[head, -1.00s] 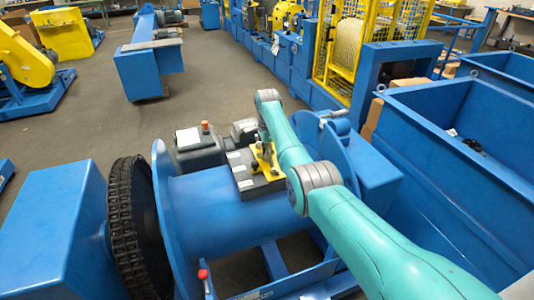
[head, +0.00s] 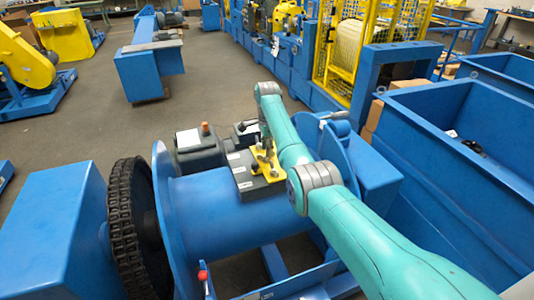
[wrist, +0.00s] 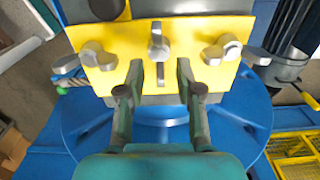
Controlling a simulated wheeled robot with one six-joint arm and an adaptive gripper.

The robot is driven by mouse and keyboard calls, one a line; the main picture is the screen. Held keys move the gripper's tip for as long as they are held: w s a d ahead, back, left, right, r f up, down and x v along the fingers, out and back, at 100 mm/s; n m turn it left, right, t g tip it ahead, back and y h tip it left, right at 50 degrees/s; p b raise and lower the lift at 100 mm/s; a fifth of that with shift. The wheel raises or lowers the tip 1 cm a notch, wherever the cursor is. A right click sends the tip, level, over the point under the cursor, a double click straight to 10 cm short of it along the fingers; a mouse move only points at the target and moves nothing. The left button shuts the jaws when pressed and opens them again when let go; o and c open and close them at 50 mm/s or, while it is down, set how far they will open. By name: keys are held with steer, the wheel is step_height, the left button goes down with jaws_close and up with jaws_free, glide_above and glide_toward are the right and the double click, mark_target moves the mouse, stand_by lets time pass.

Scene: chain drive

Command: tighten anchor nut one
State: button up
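A yellow plate (wrist: 180,75) with several silver wing-shaped nuts fills the upper wrist view. One nut (wrist: 158,42) is at the middle, one (wrist: 97,55) left of it and one (wrist: 222,50) right of it. I cannot tell which is anchor nut one. My gripper (wrist: 161,90) is open, its two dark fingertips apart over the plate's lower edge. The middle nut lies ahead of the gap, and nothing is between the fingers. In the head view the yellow plate (head: 272,176) sits on a dark block on the blue drum, under my gripper (head: 267,152).
The blue drum (head: 225,215) has round flanges and a black chain wheel (head: 128,225) at its left. A grey box (head: 200,150) stands behind the drum. Blue bins (head: 450,170) stand at the right. Open floor (head: 90,130) lies at the back left.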

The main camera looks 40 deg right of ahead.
step_height(320, 180, up, 9)
stand_by(0.3)
stand_by(0.5)
